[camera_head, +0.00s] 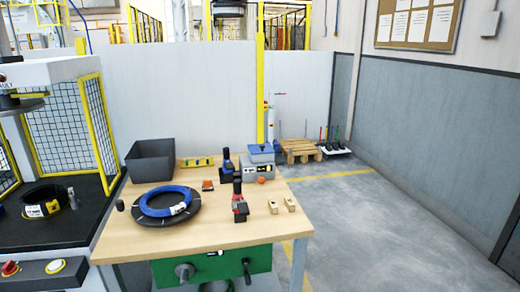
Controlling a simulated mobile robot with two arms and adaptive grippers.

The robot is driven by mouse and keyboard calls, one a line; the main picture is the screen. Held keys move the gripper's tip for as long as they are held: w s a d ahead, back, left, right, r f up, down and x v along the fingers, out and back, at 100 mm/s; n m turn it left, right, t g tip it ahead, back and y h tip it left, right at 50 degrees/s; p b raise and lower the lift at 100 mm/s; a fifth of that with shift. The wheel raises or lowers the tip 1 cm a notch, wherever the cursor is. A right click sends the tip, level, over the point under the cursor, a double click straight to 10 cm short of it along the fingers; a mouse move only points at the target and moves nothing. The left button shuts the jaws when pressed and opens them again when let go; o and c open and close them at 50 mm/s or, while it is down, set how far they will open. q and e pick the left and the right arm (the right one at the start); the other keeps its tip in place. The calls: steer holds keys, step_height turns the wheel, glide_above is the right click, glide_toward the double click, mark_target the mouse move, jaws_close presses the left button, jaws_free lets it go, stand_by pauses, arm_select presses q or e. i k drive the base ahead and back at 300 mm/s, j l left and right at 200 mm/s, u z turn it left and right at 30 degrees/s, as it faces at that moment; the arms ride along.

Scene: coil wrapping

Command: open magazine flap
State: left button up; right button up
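No magazine flap can be made out for certain in the head view. A wrapping machine (88,185) with yellow-framed mesh guards stands at the left. A dark ring-shaped part (45,196) with a yellow section and a white label sits on its black bed. A blue coil (165,201) with a white label lies on a round black disc (187,219) on the wooden workbench (130,240). Neither of my grippers shows in the view.
The bench also holds a grey bin (150,162), a blue-grey box (261,158), a dark blue tool (227,167), a red-black tool (240,203) and small wooden blocks (290,203). A pallet (299,150) stands behind. The floor to the right is clear.

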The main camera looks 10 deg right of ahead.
mark_target(261, 146)
steer(key=i+l+u, duration=0.2)
steer(key=i+l, duration=0.65)
steer(key=i, duration=0.05)
